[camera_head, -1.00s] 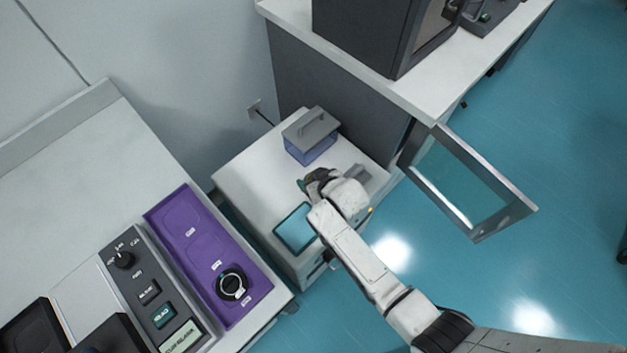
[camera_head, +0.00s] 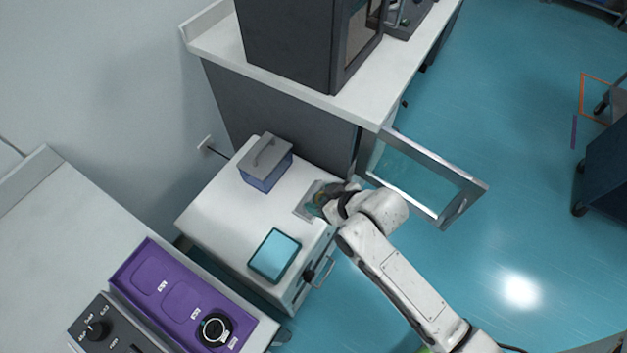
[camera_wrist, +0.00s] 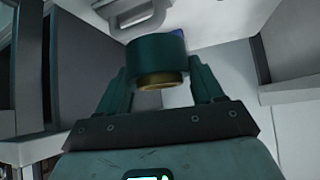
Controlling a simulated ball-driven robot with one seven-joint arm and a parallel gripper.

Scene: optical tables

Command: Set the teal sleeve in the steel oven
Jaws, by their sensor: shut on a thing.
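In the wrist view my gripper (camera_wrist: 160,92) is shut on the teal sleeve (camera_wrist: 155,52), a short dark teal cylinder with a brass-coloured lower end. In the head view my gripper (camera_head: 322,203) is over the right edge of a white cabinet top, beside a grey plate, and mostly hides the sleeve. A steel-framed glass door (camera_head: 455,178) stands open right of the cabinet, beside the grey bench. It seems to belong to the steel oven, whose inside is hidden from this angle.
The white cabinet (camera_head: 225,215) holds a blue box with a grey lid (camera_head: 266,165) and a teal square pad (camera_head: 274,255). A purple tray (camera_head: 180,295) lies at lower left. A dark cabinet (camera_head: 290,40) stands on the bench.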

